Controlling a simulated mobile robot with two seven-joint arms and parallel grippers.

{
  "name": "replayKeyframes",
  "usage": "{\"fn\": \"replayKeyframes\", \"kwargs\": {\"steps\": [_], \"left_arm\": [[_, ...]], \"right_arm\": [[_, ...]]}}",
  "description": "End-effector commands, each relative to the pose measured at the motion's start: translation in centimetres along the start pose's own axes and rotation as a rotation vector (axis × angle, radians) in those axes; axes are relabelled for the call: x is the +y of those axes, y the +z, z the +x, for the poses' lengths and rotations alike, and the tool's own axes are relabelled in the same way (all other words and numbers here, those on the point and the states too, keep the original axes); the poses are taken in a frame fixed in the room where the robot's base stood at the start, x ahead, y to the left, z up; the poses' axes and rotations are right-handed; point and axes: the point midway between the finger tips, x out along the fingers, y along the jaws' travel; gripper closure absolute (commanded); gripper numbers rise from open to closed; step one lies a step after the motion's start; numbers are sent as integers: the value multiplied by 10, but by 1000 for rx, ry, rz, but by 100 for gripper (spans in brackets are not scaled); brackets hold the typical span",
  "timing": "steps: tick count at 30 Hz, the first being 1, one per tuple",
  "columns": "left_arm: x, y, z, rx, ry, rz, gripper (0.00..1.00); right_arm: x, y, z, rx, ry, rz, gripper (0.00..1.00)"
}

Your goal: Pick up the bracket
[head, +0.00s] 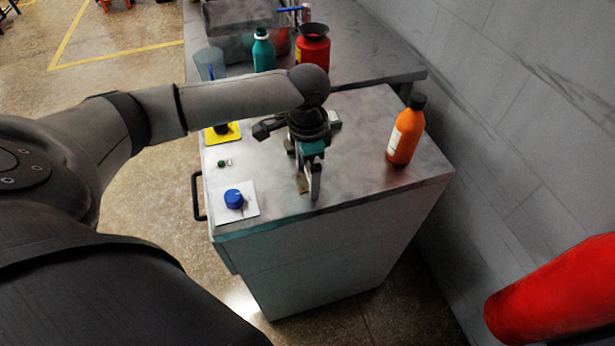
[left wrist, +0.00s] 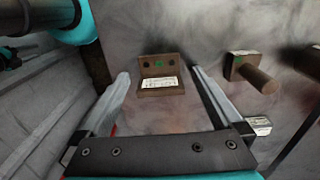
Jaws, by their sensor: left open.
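The bracket (left wrist: 160,86) is a small brown L-shaped piece with two dark holes, a green mark and a white label. In the left wrist view it lies on the grey metal top, between the lines of my left gripper's two fingers. My left gripper (left wrist: 160,76) is open and empty, pointing down at the top; I cannot tell its exact height above the bracket. In the head view my left gripper (head: 308,188) is over the front part of the cabinet top, and it mostly hides the bracket. My right gripper is not in view.
A brown block with a peg (left wrist: 255,73) lies right of the bracket in the wrist view. On the cabinet top (head: 350,180) stand an orange bottle (head: 405,132) and a blue knob (head: 234,199). Teal (head: 263,52) and red (head: 312,48) bottles stand behind. A wall is at right.

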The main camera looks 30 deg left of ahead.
Motion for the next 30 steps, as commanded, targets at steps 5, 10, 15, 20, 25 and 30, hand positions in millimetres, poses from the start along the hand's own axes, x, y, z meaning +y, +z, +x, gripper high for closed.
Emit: {"fn": "replayKeyframes", "kwargs": {"steps": [5, 10, 15, 20, 25, 30], "left_arm": [[0, 0, 0, 0, 0, 0, 14], [0, 0, -1, 1, 0, 0, 33], [0, 0, -1, 1, 0, 0, 52], [0, 0, -1, 1, 0, 0, 70], [0, 0, -1, 1, 0, 0, 89], [0, 0, -1, 1, 0, 0, 100]], "right_arm": [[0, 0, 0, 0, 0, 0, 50], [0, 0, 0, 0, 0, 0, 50], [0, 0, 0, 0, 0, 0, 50], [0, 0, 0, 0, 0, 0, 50], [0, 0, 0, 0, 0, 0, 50], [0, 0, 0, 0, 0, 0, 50]]}}
